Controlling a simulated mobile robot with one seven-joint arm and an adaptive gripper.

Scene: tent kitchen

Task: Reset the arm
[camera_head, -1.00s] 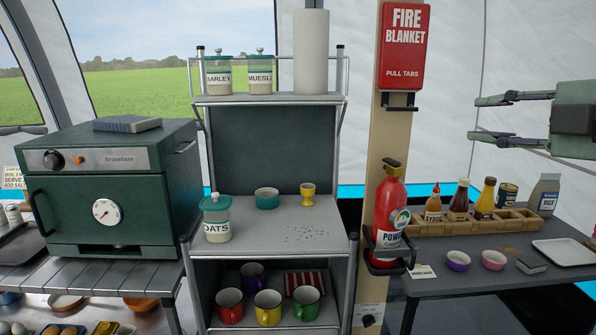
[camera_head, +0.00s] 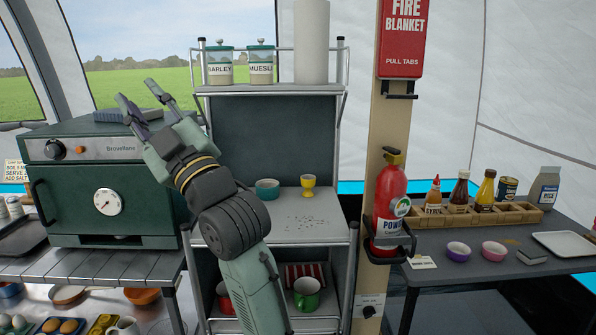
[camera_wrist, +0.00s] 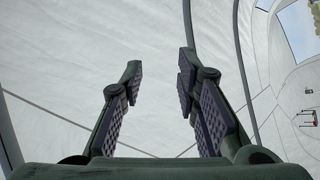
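My gripper (camera_head: 145,108) is raised in front of the green oven (camera_head: 104,185) at the left in the head view, its fingers pointing up and to the left. My arm rises from the bottom of the picture in front of the shelf unit. In the wrist view the two fingers of my gripper (camera_wrist: 157,90) stand apart with nothing between them, and white tent fabric (camera_wrist: 150,40) fills the view beyond. My arm hides part of the shelf unit, including the place where the oats jar stood and some mugs.
The right table (camera_head: 440,268) carries bottles, bowls and a white tray.

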